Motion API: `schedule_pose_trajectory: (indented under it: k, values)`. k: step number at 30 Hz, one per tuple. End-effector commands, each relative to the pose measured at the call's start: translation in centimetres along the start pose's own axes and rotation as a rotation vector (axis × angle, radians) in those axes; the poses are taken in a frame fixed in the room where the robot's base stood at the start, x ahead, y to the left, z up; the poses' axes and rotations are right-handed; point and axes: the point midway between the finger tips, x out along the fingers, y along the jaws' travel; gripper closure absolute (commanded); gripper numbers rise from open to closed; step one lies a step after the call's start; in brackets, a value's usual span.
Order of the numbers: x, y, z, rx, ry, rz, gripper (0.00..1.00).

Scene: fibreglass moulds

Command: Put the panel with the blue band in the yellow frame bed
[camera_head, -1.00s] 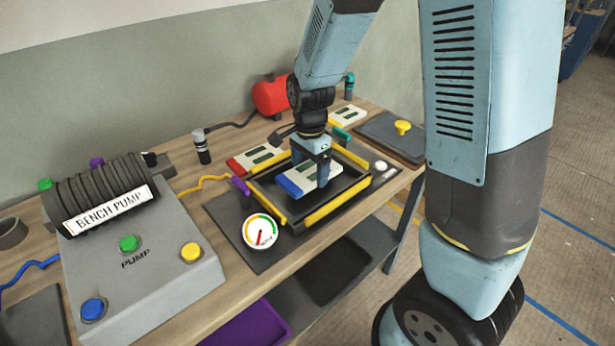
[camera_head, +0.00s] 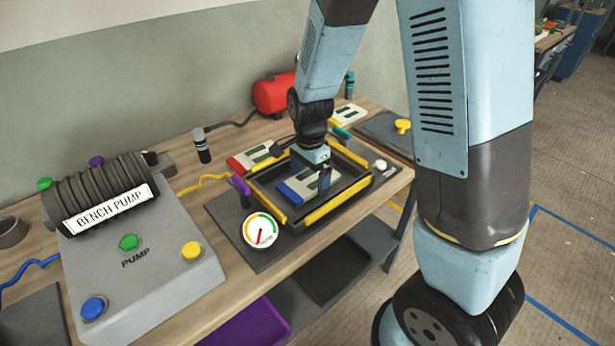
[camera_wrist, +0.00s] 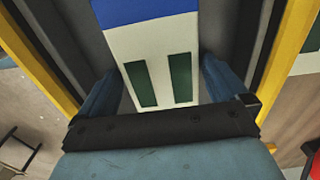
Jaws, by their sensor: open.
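The panel with the blue band (camera_head: 302,188) is white with dark green windows and lies inside the yellow frame bed (camera_head: 334,203), whose yellow rails surround it. In the wrist view the panel's blue end (camera_wrist: 148,10) points away from my gripper. My gripper (camera_head: 318,176) is open over the panel. In the wrist view its blue fingers (camera_wrist: 158,72) stand apart on either side of the panel. Whether they touch its edges, and whether the panel lies fully flat, I cannot tell. The gripper hides part of the panel.
A red-banded panel (camera_head: 252,159) lies behind the bed, and another pale panel (camera_head: 349,115) lies farther back. A round gauge (camera_head: 260,231) and purple clamp (camera_head: 240,187) are at the bed's left. The pump box (camera_head: 150,265) fills the bench's left.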

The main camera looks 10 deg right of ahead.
Motion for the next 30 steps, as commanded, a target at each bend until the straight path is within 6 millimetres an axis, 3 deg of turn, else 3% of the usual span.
schedule_pose_trajectory:
  k: [5, 21, 30]
  values:
    - [-1.4, -0.1, 0.0, 0.0, 0.0, -0.004, 0.0]
    - [-10.5, -0.1, -0.1, 0.0, 0.0, -0.004, 0.0]
    - [-12.1, 0.0, -0.1, 0.002, 0.0, -0.001, 0.0]
